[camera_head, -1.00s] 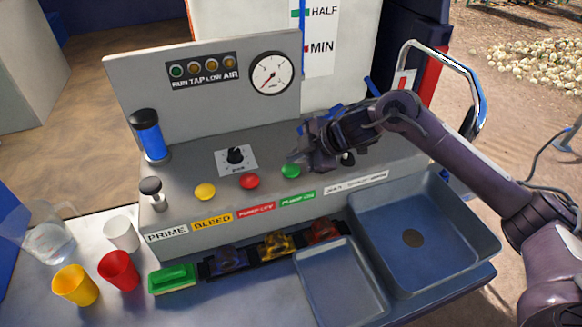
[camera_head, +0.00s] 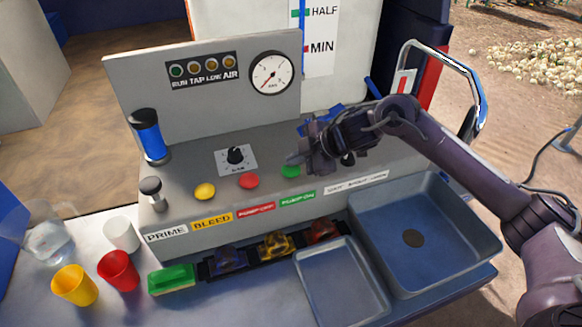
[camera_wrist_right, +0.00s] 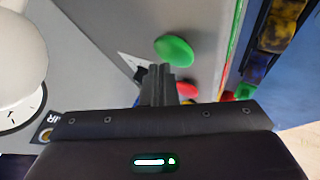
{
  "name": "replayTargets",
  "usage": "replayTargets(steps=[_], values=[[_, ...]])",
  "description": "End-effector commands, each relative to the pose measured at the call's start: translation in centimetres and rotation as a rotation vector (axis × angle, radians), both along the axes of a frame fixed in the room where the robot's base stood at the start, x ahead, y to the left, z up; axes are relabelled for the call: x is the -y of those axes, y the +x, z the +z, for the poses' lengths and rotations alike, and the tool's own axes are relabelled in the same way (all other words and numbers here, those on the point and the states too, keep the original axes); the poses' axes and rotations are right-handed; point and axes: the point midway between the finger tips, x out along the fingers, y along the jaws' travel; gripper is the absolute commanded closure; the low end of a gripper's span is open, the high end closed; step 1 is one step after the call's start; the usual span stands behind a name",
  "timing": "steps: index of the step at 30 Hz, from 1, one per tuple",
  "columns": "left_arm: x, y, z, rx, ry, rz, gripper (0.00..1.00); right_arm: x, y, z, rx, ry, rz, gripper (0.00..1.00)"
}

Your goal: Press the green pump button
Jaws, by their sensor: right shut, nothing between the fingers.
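The green pump button (camera_head: 291,171) sits on the sloped grey control panel (camera_head: 205,170), above the green PUMP-ON label (camera_head: 297,198). It also shows in the right wrist view (camera_wrist_right: 174,50), just beyond my fingertips. My right gripper (camera_head: 292,158) is shut and empty, its fingertips just above and behind the button in the head view. In the right wrist view the shut fingers (camera_wrist_right: 160,70) point at the button's near edge. I cannot tell whether they touch it. My left gripper is not in view.
A red button (camera_head: 249,181) and yellow button (camera_head: 204,191) are left of the green one. A black knob (camera_head: 235,156) and a gauge (camera_head: 271,73) stand behind. A sink (camera_head: 455,265), a tray (camera_head: 342,287) and several cups (camera_head: 122,234) are in front.

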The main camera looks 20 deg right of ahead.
Motion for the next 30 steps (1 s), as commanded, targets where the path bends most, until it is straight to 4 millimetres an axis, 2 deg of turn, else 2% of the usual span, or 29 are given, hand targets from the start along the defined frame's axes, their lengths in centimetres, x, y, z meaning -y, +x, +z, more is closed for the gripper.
replayTargets(steps=[30], values=[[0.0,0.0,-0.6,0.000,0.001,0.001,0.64,0.0,0.0,-1.3,-0.002,-0.001,0.001,1.00]])
